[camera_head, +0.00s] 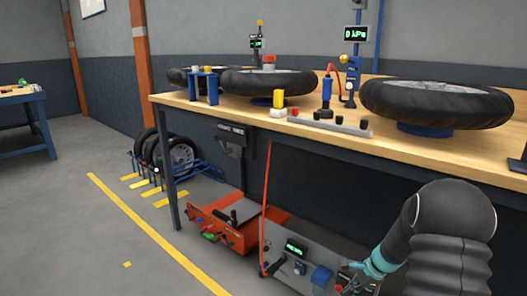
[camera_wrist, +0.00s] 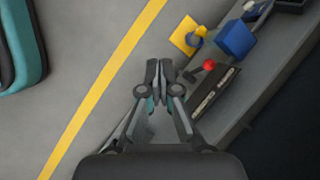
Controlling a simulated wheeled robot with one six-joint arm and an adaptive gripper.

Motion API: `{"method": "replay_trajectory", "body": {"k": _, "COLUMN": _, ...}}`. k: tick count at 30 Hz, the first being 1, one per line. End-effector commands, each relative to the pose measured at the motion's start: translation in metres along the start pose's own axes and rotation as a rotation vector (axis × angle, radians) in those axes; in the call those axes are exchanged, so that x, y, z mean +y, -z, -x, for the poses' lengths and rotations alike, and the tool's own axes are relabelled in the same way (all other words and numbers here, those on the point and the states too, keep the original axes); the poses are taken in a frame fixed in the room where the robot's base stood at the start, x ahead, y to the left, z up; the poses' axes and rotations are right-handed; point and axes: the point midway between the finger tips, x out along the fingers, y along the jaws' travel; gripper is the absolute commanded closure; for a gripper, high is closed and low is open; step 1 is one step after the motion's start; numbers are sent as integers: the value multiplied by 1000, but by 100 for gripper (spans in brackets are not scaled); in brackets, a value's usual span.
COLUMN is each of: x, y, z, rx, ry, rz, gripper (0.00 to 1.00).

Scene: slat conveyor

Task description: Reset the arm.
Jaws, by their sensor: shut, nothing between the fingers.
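My gripper (camera_wrist: 160,72) is in the middle of the wrist view, with its fingertips together and nothing between them. It hangs over the floor beside a grey control unit (camera_wrist: 178,139). In the head view my dark arm with a teal ring reaches down at the lower right, over the grey unit (camera_head: 284,272); the fingers are hard to make out there. I cannot tell whether the fingers touch the unit.
A wooden workbench (camera_head: 420,160) stands above the unit, holding several tyres, such as the right one (camera_head: 437,103), and small tools. An orange device (camera_head: 228,228) sits on the floor beside the unit.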

Motion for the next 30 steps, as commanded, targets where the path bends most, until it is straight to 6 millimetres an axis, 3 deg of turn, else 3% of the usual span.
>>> {"method": "replay_trajectory", "body": {"k": 15, "x": 98, "y": -98, "z": 110, "rx": 97, "ry": -183, "rz": 821, "gripper": 100}}
{"method": "replay_trajectory", "body": {"k": 30, "x": 191, "y": -164, "z": 194, "rx": 276, "ry": -267, "rz": 1350, "gripper": 100}}
